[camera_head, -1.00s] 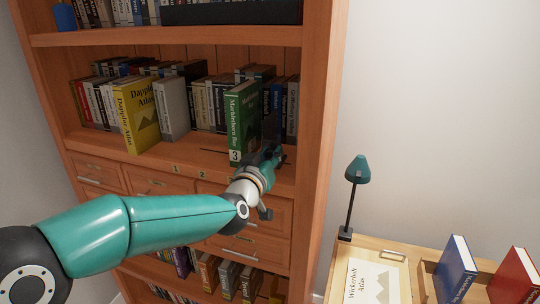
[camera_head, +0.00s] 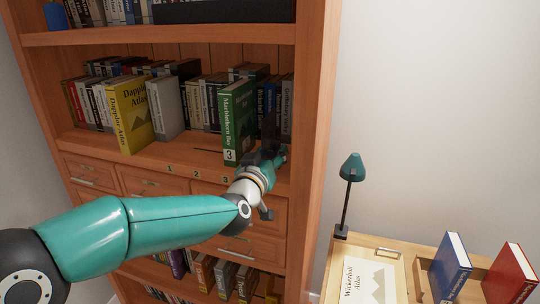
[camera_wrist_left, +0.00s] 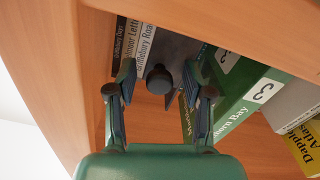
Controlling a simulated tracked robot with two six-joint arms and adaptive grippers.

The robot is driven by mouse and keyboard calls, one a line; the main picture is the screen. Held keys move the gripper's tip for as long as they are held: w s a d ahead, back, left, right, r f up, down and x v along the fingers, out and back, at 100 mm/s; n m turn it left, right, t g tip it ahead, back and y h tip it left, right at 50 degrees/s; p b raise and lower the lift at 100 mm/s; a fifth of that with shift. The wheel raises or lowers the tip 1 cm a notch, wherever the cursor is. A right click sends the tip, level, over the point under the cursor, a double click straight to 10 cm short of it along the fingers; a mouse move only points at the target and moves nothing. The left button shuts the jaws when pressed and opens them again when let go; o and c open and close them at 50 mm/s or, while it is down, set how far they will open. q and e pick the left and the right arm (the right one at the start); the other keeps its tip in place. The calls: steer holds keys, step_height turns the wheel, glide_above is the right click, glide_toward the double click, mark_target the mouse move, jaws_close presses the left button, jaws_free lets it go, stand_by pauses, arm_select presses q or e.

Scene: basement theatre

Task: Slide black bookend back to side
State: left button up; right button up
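The black bookend (camera_wrist_left: 178,48) stands upright on the shelf between the green Marblethorn Bay book and the row of books by the right side wall. Its round dark knob (camera_wrist_left: 160,80) faces me. In the head view the bookend (camera_head: 269,124) is a dark strip, its lower part hidden by my gripper. My left gripper (camera_head: 272,156) is at the shelf's front edge, right of the green book. In the left wrist view its fingers (camera_wrist_left: 161,97) are open, one on each side of the knob, with gaps visible. My right gripper is not in view.
The green book (camera_head: 237,120), marked 3, stands close left of the gripper. A yellow Dappled Atlas book (camera_head: 128,115) stands further left. The right side wall (camera_head: 312,140) is close on the right. A desk with a lamp (camera_head: 351,168) and books is right of the bookcase.

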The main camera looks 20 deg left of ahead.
arm_select(q)
steer(key=s, duration=1.2)
steer(key=shift+a, duration=0.2)
steer(key=shift+f, duration=0.1)
step_height(320, 180, down, 28)
steer(key=s+d+m+g+h+p, duration=0.1)
steer(key=s+d+g+h+p, duration=0.15)
steer(key=g, duration=0.55)
steer(key=s+d+f+g+p, duration=0.1)
steer(key=s+d+f+g, duration=0.2)
steer(key=s+f+g, duration=0.6)
steer(key=s+f+h, duration=0.1)
steer(key=s+f, duration=1)
steer(key=s, duration=0.2)
steer(key=shift+s+d, duration=0.15)
steer(key=shift+s, duration=0.15)
steer(key=shift+w+p, duration=0.1)
steer(key=shift+p, duration=0.2)
